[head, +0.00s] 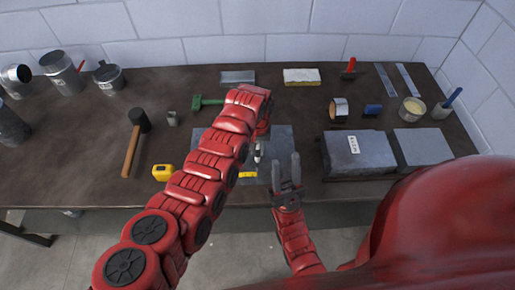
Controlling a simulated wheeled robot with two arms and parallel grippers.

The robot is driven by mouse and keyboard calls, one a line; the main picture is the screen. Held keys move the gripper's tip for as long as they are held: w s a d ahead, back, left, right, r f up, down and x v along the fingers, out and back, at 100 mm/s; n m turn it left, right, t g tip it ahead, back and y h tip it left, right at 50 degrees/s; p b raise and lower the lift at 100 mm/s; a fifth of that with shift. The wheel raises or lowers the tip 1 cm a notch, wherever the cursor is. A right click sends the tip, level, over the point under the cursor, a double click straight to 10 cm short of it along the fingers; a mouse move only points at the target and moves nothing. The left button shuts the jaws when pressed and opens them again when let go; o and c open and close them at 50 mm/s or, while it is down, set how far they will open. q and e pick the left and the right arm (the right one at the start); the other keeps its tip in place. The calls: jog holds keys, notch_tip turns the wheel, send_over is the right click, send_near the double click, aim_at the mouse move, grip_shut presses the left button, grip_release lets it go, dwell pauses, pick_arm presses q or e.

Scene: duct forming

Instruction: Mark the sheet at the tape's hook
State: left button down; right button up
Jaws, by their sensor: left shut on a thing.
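The grey metal sheet (281,141) lies flat near the front middle of the table, partly hidden by my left arm. A yellow tape measure case (163,172) sits left of the sheet. A short yellow piece (248,174) shows at the sheet's front edge, right of my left arm; I cannot tell whether it joins the case, and no hook is clear. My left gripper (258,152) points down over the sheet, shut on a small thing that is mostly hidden. My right gripper (287,162) is open and empty, its fingers apart near the sheet's front right part.
A mallet (132,149) and a green-handled tool (207,102) lie to the left. Grey blocks (355,152) stand close on the right. A red-handled tool (349,68), a cup (412,108) and metal strips (385,79) are at the back right. Metal duct pieces (62,73) stand far left.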

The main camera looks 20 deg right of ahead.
aim_at(258, 142)
pick_arm(q)
jog(key=shift+s+f+b, duration=0.1)
jog(key=shift+f+b, duration=0.35)
jog(key=shift+b, duration=0.05)
dwell(1.5)
jog(key=shift+r, duration=0.1)
notch_tip(258, 142, up, 2)
jog(key=shift+p, duration=0.6)
notch_tip(258, 142, up, 2)
jog(key=shift+r+p, duration=0.1)
jog(key=shift+p, duration=0.3)
jog(key=shift+r, duration=1.35)
